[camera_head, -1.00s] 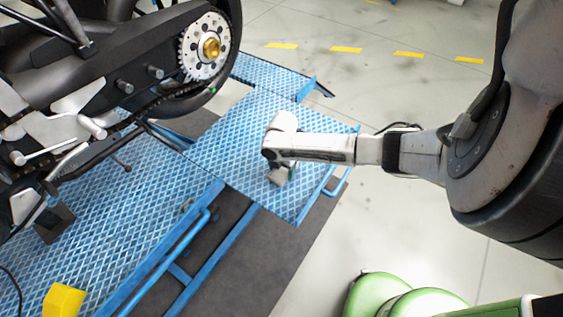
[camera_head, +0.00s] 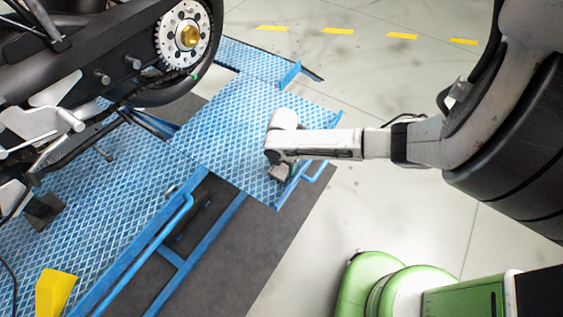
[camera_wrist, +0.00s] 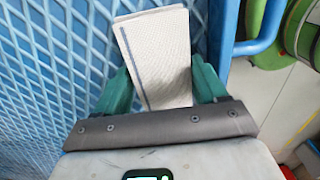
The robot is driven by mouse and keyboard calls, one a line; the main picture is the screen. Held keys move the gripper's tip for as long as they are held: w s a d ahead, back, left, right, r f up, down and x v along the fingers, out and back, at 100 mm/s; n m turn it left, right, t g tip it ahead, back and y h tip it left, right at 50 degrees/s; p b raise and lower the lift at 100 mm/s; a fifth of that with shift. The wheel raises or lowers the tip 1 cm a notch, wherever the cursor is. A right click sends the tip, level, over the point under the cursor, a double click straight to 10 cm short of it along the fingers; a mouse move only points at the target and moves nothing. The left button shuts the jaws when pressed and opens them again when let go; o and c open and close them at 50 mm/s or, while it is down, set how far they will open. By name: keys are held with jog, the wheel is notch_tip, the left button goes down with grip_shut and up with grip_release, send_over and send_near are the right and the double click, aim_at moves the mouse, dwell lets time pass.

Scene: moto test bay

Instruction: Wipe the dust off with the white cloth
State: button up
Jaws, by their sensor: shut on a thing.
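The white cloth (camera_wrist: 158,58) is folded, with a blue stripe along its left side. In the wrist view it sits between the two green fingers of my gripper (camera_wrist: 160,88), which is shut on it. The cloth is over the blue diamond-patterned platform (camera_wrist: 45,80); I cannot tell whether it touches. In the head view my gripper (camera_head: 281,172) is low over the right edge of the blue platform (camera_head: 225,135), and the cloth is mostly hidden there. I cannot make out dust on the platform.
A motorcycle with a rear sprocket (camera_head: 188,36) stands on the platform at the left. A blue side rail (camera_head: 318,175) runs along the platform's right edge. A yellow block (camera_head: 54,292) is at the lower left.

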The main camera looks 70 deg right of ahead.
jog(key=shift+w+r, duration=0.1)
jog(key=shift+r, duration=3.6)
